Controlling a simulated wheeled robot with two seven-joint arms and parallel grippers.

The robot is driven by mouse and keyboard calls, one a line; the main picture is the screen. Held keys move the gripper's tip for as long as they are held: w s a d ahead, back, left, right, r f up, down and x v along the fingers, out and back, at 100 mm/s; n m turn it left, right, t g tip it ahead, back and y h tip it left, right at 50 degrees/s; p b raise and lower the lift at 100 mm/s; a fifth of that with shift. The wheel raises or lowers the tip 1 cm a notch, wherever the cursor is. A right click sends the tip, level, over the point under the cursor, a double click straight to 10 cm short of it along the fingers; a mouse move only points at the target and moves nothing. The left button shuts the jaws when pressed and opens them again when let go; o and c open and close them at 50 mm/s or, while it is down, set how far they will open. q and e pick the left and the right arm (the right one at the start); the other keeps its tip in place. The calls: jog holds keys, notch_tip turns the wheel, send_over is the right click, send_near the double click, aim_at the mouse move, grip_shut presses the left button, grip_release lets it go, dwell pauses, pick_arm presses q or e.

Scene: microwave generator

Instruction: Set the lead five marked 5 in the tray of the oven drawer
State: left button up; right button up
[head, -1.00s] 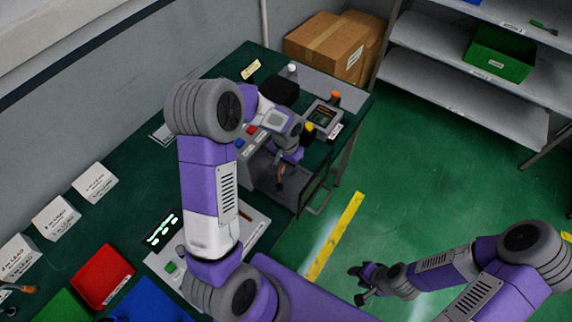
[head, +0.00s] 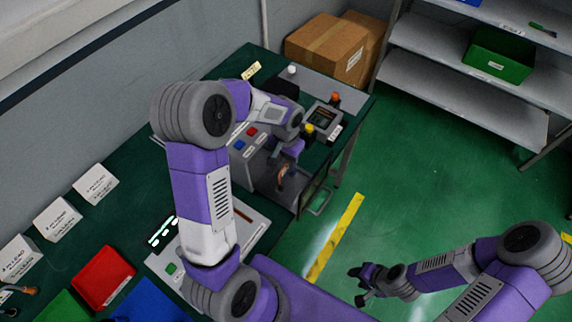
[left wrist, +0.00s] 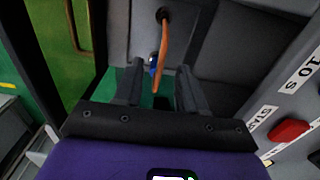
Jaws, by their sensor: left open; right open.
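An orange-brown lead (left wrist: 164,55) with a blue part (left wrist: 153,65) shows beyond and between the fingertips in the left wrist view; its mark cannot be read. In the head view an orange-brown piece (head: 282,173) shows at the oven's opening, below my left gripper (head: 286,160). The fingers of my left gripper (left wrist: 158,88) are apart, with nothing clearly clamped between them. The oven drawer (head: 312,192) stands open at the front of the grey machine; its tray is mostly hidden by my arm and gripper. My right gripper (head: 361,284) is open and empty over the floor.
A red bin (head: 102,278), a blue bin (head: 150,302) and white label boxes (head: 57,219) lie left. The green floor (head: 440,190) at right is clear.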

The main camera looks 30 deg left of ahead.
pick_arm(q)
notch_tip(320, 180, up, 8)
jog(key=shift+f+p, duration=0.1)
jog(key=shift+p, duration=0.2)
dwell(0.4)
